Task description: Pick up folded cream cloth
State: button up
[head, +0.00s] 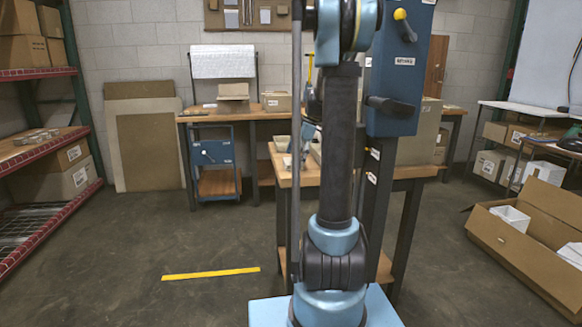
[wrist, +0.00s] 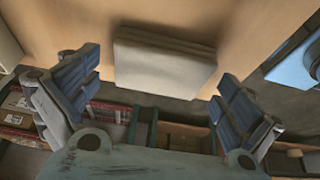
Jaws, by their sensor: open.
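The folded cream cloth (wrist: 163,66) lies flat on the wooden tabletop (wrist: 115,14) in the wrist view, near the table's edge. It looks like a thick block of several stacked layers. My gripper (wrist: 158,72) is open, with one blue-padded finger on each side of the cloth in the picture. Gaps show between the cloth and both fingers, and nothing is held. The distance from the fingertips to the cloth is hard to tell. In the head view my arm covers much of the wooden table (head: 283,176), and I cannot make out the cloth or my gripper there.
An open cardboard box (head: 530,245) stands on the floor at right. A blue cart (head: 213,165) stands by the back bench (head: 258,118). Red-edged shelves (head: 45,148) are at left. The floor around the yellow strip (head: 211,274) is clear.

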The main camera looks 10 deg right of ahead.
jog(key=c, duration=0.9)
jog(key=shift+r, duration=0.1)
notch_tip(320, 180, up, 18)
jog(key=shift+f, duration=0.1)
jog(key=shift+o, duration=1.4)
jog(key=shift+c, duration=1.2)
